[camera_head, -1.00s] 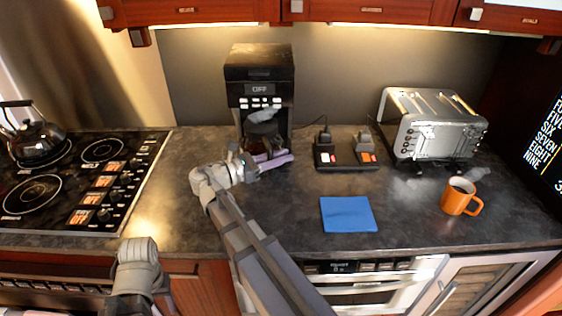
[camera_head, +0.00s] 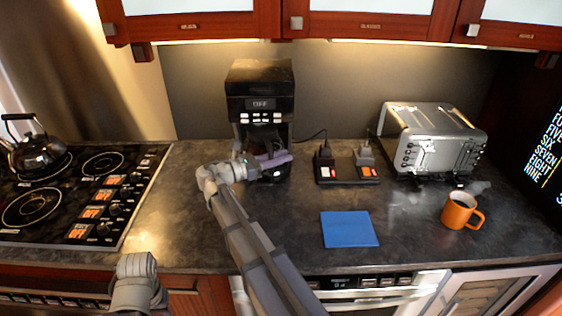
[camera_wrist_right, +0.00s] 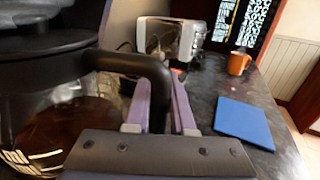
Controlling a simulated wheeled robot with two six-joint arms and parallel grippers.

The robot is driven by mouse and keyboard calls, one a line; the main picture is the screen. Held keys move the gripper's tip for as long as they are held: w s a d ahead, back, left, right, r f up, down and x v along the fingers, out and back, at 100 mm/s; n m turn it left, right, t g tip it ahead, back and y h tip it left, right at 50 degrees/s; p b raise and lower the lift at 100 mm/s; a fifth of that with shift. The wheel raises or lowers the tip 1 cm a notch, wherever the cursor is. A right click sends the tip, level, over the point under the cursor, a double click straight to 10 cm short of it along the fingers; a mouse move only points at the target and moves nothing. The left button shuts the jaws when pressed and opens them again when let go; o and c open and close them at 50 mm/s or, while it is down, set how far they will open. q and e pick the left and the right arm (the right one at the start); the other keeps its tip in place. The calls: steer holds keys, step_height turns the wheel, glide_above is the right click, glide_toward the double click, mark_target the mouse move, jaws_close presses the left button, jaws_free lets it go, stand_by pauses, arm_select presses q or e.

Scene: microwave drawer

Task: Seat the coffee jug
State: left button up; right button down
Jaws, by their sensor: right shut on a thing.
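The black coffee maker (camera_head: 260,86) stands at the back of the counter, its display reading OFF. The glass coffee jug, with a black lid and dark coffee inside, fills the left of the right wrist view (camera_wrist_right: 50,112). In the head view it is dark and hard to make out in the machine's bay, partly behind my gripper. My right gripper (camera_head: 272,161) is shut on the jug's black handle (camera_wrist_right: 158,84), which runs between its purple fingers (camera_wrist_right: 160,108). I cannot tell whether the jug rests on the machine's base. My left arm shows at the bottom left, its gripper out of view.
A power strip (camera_head: 346,171) with plugs lies right of the coffee maker, then a toaster (camera_head: 432,138) and orange mug (camera_head: 461,210). A blue mat (camera_head: 349,229) lies in front. A stove with a kettle (camera_head: 36,152) is left. Counter between stove and coffee maker is clear.

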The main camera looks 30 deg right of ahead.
steer(key=shift+w+d, duration=0.55)
steer(key=shift+w, duration=0.35)
steer(key=shift+w+d, duration=0.55)
steer(key=shift+w, duration=0.3)
steer(key=shift+r, duration=0.1)
steer(key=shift+f+b, duration=0.7)
steer(key=shift+f, duration=0.05)
stand_by(1.2)
steer(key=c, duration=0.7)
jaws_free()
